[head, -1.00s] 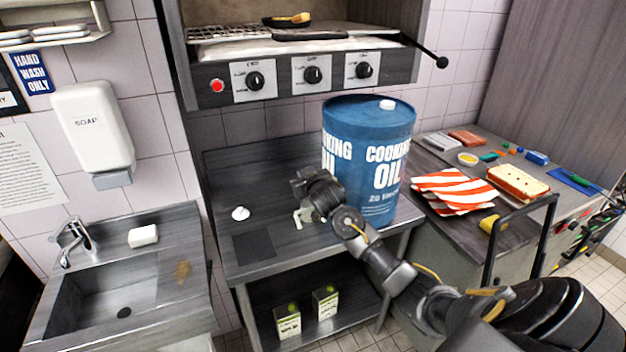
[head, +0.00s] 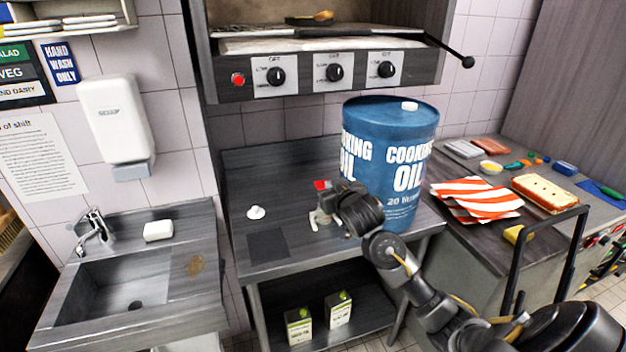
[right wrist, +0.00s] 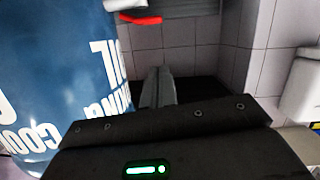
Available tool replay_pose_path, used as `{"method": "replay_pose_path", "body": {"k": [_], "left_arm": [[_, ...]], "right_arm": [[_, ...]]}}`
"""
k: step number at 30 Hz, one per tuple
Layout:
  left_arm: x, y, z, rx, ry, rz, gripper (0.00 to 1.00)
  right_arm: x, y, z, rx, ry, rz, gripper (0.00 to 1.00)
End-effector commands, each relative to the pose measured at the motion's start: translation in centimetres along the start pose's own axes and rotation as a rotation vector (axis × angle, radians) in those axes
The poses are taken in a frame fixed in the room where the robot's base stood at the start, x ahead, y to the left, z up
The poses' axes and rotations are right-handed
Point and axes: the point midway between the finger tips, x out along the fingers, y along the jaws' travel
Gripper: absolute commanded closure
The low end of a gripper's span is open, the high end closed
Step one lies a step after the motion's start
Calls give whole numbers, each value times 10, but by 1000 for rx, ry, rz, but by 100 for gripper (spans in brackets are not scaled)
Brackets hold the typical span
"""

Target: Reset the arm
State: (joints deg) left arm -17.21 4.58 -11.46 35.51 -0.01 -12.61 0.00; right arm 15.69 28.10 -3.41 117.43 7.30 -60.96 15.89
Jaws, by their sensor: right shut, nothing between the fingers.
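My right arm comes in from the lower right in the head view. Its gripper (head: 318,219) is low over the steel counter (head: 290,180), just left of the blue cooking oil drum (head: 388,150). The gripper is shut and empty. In the right wrist view its closed fingers (right wrist: 158,87) show at the middle, with the drum (right wrist: 65,70) filling the left side. I cannot tell whether the gripper touches the counter. My left gripper is not in view.
A white knob-like piece (head: 256,212) lies on the counter. A small red thing (head: 321,184) shows by the gripper. The sink (head: 120,285) is at left, the oven (head: 330,75) above. At right, a worktop holds a striped cloth (head: 475,200) and bread (head: 545,192).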

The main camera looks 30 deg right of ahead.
Motion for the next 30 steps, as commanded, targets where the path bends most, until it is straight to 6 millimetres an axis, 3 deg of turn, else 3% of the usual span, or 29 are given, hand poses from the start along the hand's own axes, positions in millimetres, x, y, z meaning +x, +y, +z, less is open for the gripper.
{"method": "replay_pose_path", "body": {"k": [8, 11, 13, 17, 21, 24, 30], "left_arm": [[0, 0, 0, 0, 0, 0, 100], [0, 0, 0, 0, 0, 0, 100], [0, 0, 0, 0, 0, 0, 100], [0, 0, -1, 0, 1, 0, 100], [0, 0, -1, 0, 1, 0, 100], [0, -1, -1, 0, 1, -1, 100], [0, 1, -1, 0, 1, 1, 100]], "right_arm": [[-2, -3, 7, -4, -14, -6, 100], [-12, -15, 36, -19, -71, -27, 100], [-26, -30, 70, -38, -143, -55, 100], [-76, -61, 153, -89, -329, -125, 100], [-144, -86, 228, -137, -529, -201, 100], [-185, -95, 261, -165, -633, -241, 100], [-253, -107, 303, -197, -792, -310, 100]]}}
